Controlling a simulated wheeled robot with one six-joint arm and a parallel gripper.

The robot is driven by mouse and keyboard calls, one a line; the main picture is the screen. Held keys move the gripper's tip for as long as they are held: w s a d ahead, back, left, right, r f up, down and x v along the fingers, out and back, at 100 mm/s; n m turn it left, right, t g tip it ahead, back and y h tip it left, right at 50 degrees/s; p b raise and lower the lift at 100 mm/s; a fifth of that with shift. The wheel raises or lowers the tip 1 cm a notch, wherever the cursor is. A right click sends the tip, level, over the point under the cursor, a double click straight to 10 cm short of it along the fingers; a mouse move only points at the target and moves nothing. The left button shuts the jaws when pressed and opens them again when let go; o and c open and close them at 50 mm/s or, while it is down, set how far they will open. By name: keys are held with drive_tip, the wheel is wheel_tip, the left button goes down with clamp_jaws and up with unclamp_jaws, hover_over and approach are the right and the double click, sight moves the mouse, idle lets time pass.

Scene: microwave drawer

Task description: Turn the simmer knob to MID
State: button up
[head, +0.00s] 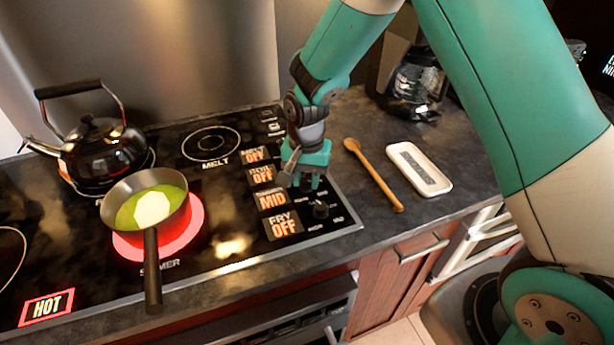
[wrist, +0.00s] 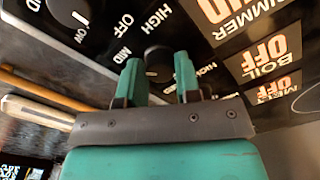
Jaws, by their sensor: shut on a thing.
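The simmer knob (wrist: 158,58) is a dark round knob with a short white mark, seen in the wrist view between my two fingers. My gripper (head: 301,182) points down over the knob column at the cooktop's right side. In the wrist view my gripper (wrist: 157,68) is shut on the simmer knob, a green finger on each side. In the head view the gripper hides this knob. The simmer display (head: 272,199) reads MID in orange. The simmer burner (head: 194,222) glows red under a pan (head: 116,206) of green food.
The fry knob (head: 320,210) stands close in front of my gripper. The fry display (head: 283,225) and the two displays behind read OFF. A kettle (head: 103,150) stands at left. A wooden spoon (head: 375,176) and white tray (head: 441,187) lie right of the cooktop. A HOT sign (head: 47,307) is lit.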

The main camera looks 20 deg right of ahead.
sight(307, 180)
drive_tip(key=shift+w+r, duration=0.1)
idle(0.5)
drive_tip(key=o, duration=0.9)
wheel_tip(307, 180, up, 17)
drive_tip(key=shift+r+b, duration=0.2)
drive_tip(key=shift+b, duration=0.7)
drive_tip(key=s+a+n+y, duration=0.1)
drive_tip(key=s+n, duration=0.3)
drive_tip(key=s, duration=0.4)
drive_tip(key=s+a+r+n+y, duration=0.1)
drive_tip(key=s+a+n, duration=0.1)
drive_tip(key=s+n, duration=0.3)
drive_tip(key=s+a+r+n+y, duration=0.1)
drive_tip(key=s+n, duration=0.3)
drive_tip(key=s, duration=0.8)
drive_tip(key=shift+a+n+y, duration=0.2)
drive_tip(key=shift+n+y, duration=0.2)
drive_tip(key=shift+y, duration=0.2)
